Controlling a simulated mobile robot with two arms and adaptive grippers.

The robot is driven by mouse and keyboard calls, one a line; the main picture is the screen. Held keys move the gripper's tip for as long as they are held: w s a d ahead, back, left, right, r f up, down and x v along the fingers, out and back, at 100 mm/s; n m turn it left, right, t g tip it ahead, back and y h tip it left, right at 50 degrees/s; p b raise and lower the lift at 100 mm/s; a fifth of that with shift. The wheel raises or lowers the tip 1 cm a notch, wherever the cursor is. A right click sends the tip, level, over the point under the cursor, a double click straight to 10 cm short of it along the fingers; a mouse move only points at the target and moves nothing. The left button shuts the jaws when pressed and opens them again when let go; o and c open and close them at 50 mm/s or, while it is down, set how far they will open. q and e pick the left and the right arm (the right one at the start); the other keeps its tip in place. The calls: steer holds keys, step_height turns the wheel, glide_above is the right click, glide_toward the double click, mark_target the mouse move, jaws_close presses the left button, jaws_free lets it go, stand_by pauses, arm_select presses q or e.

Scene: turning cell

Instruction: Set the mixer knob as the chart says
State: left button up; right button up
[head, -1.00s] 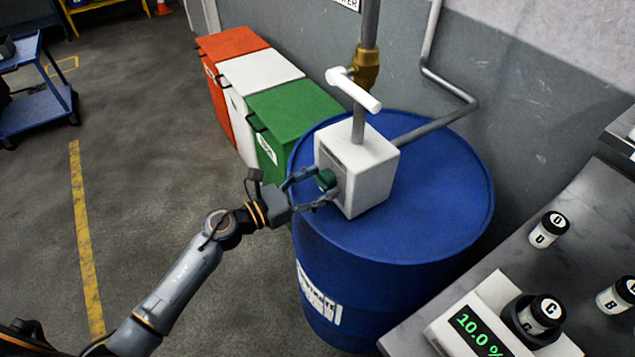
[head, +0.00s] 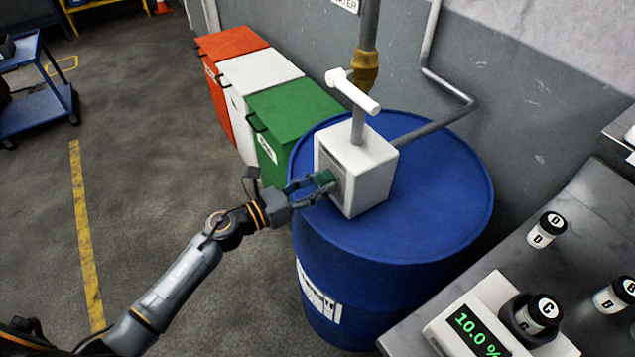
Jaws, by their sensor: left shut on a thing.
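The mixer is a white box (head: 368,176) with a white lever on top, standing on a blue drum (head: 440,215). The knob's pointer and scale are hidden by the fingers and the angle. The chart is not in view. My right gripper is not in view.
On the bench at the lower right, a meter (head: 475,335) reads 10.0 %, with bottle C (head: 540,313) in its holder. Red, white and green bins (head: 290,105) stand behind the drum. Pipes run above it.

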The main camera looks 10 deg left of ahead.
arm_select(q)
steer(key=n+p, duration=0.2)
steer(key=n, duration=0.4)
steer(key=shift+r+n, duration=0.1)
steer(key=shift+n, duration=0.2)
steer(key=n+p, duration=0.2)
steer(key=n, duration=0.3)
steer(key=shift+n, duration=0.3)
steer(key=o, duration=1.1)
steer(key=shift+o, duration=0.2)
